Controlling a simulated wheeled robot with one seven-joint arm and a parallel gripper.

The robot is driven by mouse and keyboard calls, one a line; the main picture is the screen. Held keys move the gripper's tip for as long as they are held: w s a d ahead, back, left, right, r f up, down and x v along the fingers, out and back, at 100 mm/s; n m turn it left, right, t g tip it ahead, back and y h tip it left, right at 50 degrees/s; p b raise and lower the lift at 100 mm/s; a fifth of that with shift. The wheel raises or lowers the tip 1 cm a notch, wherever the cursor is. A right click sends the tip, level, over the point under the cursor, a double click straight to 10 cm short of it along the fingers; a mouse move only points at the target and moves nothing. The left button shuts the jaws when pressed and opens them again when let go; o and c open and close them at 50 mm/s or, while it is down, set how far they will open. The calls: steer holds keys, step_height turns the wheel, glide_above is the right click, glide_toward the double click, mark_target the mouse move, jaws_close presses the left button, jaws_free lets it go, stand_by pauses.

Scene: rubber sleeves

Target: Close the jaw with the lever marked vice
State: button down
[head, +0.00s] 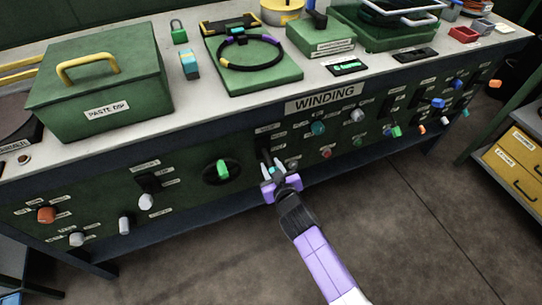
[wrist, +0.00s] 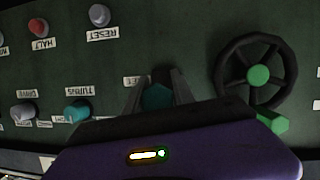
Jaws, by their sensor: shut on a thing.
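My gripper (head: 275,172) is at the front panel of the bench in the head view, just right of the dark handwheel. Its fingers (wrist: 158,92) are closed around a teal knob (wrist: 157,98) in the wrist view, which looks like the end of a lever. A black slotted plate (head: 265,148) shows just above the gripper in the head view. A small label (wrist: 136,81) beside the fingers is partly hidden, and I cannot read it surely. The lever's shaft is mostly hidden by my gripper. The jaw it works cannot be made out.
The handwheel (wrist: 258,76) with green hub and handle is close beside my gripper. A green box (head: 98,85) stands on the bench top.

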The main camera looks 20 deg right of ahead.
mark_target(272, 164)
steer(key=shift+s+r+g+p, duration=0.25)
steer(key=shift+r+g+p, duration=0.8)
steer(key=shift+p, duration=2.4)
steer(key=r+g+p, duration=0.1)
steer(key=g+p, duration=0.1)
steer(key=p, duration=0.3)
steer(key=g+p, duration=0.1)
steer(key=p, duration=0.1)
steer(key=r+g+p, duration=0.1)
steer(key=shift+g+p, duration=0.35)
steer(key=shift+r+g+p, duration=0.1)
steer(key=shift+g+p, duration=0.25)
steer(key=shift+g, duration=0.25)
steer(key=shift+w, duration=0.1)
steer(key=c, duration=1.1)
jaws_free()
steer(key=shift+o, duration=0.2)
